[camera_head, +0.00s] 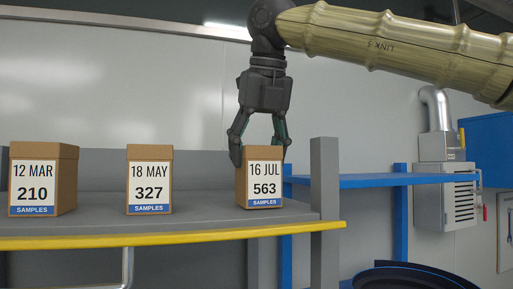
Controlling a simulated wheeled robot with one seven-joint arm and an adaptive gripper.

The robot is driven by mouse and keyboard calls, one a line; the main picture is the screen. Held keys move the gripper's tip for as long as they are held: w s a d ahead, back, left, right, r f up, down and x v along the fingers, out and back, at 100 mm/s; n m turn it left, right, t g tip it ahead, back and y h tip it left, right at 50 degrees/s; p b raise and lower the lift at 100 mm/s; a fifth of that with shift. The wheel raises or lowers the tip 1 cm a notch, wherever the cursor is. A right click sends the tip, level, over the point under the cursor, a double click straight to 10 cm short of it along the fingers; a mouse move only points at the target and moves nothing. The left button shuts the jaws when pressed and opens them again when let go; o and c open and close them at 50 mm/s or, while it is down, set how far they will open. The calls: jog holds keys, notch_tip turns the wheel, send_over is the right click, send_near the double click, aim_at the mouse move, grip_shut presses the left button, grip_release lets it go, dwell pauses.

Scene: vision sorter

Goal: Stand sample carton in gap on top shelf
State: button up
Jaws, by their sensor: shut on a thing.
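My gripper (260,148) points down and is shut on a brown carton (264,177) labelled "16 JUL 563 SAMPLES". The carton is upright at the right end of the grey top shelf (105,215), beside the grey end post. Its base looks at or very near the shelf surface; I cannot tell if it touches. A carton labelled "18 MAY 327" (150,180) stands to its left with bare shelf between them. A carton labelled "12 MAR 210" (43,180) stands at the far left, with another gap before the middle one.
A yellow strip (170,236) runs along the shelf's front edge. A grey post (325,210) rises close to the right of the held carton. A blue shelf (375,181) lies beyond it. A grey wall unit (445,180) with a duct is at the right.

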jog(key=shift+s+a, duration=0.1)
jog(key=shift+a, duration=0.05)
jog(key=shift+f, duration=0.1)
jog(key=o, duration=1.3)
jog(key=shift+o, duration=0.2)
jog(key=b+v, duration=0.3)
jog(key=v, duration=0.9)
